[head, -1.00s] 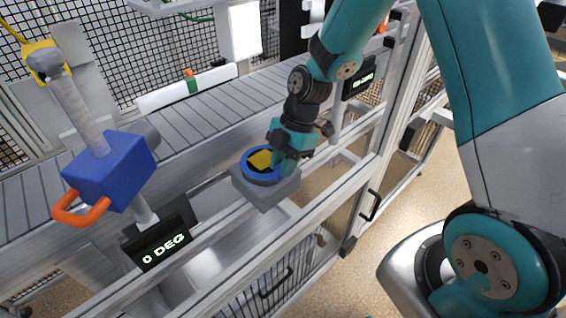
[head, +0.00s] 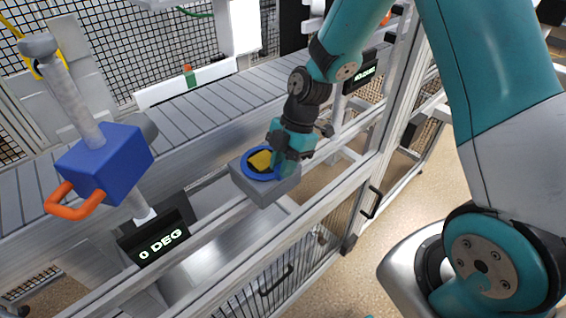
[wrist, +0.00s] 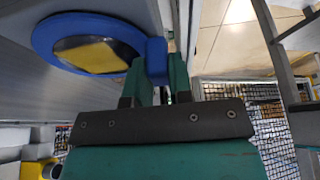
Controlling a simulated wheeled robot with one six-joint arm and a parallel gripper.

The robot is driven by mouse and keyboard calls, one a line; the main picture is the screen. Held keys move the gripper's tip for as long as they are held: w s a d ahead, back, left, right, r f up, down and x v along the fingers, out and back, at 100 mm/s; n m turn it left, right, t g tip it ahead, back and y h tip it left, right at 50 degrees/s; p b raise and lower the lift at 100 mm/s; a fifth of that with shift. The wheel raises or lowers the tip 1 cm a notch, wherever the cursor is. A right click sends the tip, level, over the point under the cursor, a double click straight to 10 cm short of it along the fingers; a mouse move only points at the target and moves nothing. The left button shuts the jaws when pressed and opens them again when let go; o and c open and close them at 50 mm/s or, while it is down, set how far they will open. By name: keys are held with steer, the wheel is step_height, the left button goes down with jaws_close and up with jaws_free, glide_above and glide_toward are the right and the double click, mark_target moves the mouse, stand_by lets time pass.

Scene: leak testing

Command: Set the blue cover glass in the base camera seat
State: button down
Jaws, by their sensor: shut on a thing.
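The blue cover glass is a blue ring with a dark and yellow middle and a small blue tab; it shows in the head view (head: 248,172) and the wrist view (wrist: 43,38). My gripper (head: 279,166) is shut on the tab at the ring's edge; the fingers also show in the wrist view (wrist: 160,80). The glass lies flat at the top of a grey block (head: 262,191), which seems to be the base camera seat. I cannot tell whether it is fully down, as its underside is hidden.
A blue box with an orange handle (head: 105,163) hangs at the left, above a display reading 0 DEG (head: 160,247). A conveyor (head: 190,120) runs behind the grey block. A metal frame rail (head: 330,190) passes in front.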

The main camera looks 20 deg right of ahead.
steer(key=c, duration=0.9)
jaws_free()
steer(key=shift+f, duration=0.1)
steer(key=shift+c, duration=0.2)
steer(key=v, duration=1.7)
steer(key=s+a+r+m+p, duration=0.1)
steer(key=s+a+r+m, duration=0.1)
steer(key=s+m, duration=0.3)
steer(key=s+a+r+m+t+p, duration=0.1)
steer(key=s+a+m, duration=0.3)
steer(key=s, duration=0.4)
steer(key=s+a+r+m+p, duration=0.1)
steer(key=s+a+r+m, duration=0.3)
steer(key=s, duration=0.3)
steer(key=shift+s+a+m, duration=0.35)
steer(key=shift+a+m, duration=0.4)
steer(key=shift+m, duration=0.05)
